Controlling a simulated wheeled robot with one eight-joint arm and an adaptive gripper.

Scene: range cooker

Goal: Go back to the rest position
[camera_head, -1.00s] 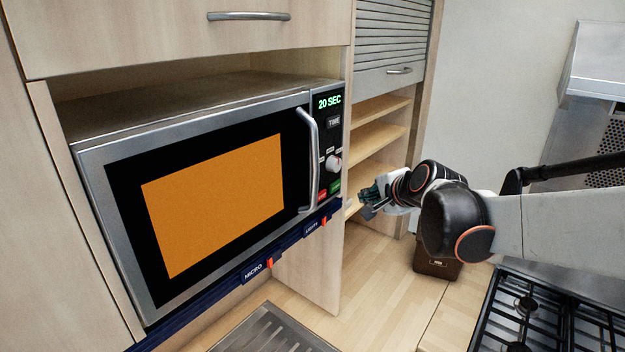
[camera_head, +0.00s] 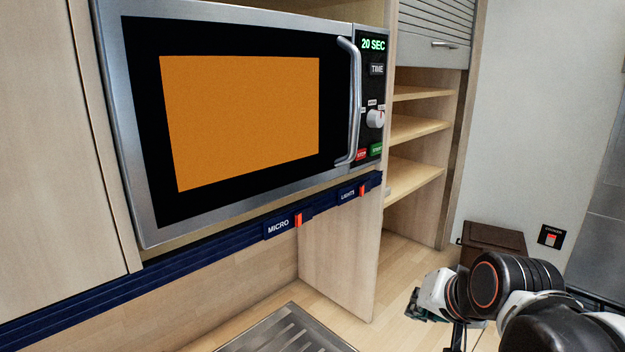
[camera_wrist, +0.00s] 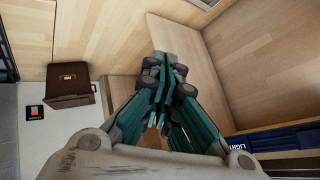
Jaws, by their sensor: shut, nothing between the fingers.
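My gripper (camera_head: 424,308) is at the lower right of the head view, below and to the right of the microwave (camera_head: 340,205) and apart from it. In the wrist view its green fingers (camera_wrist: 163,82) are together, with nothing between them. The microwave door is closed, its window glows orange and its display (camera_head: 373,45) reads 20 SEC. Part of my gripper is hidden by the wrist in the head view.
A blue rail (camera_head: 215,240) with MICRO and LIGHTS switches runs under the microwave. Open shelves (camera_head: 418,129) stand to its right. A dark brown box (camera_head: 493,240) sits on the counter behind my arm. A metal drainer (camera_head: 285,335) lies at the front.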

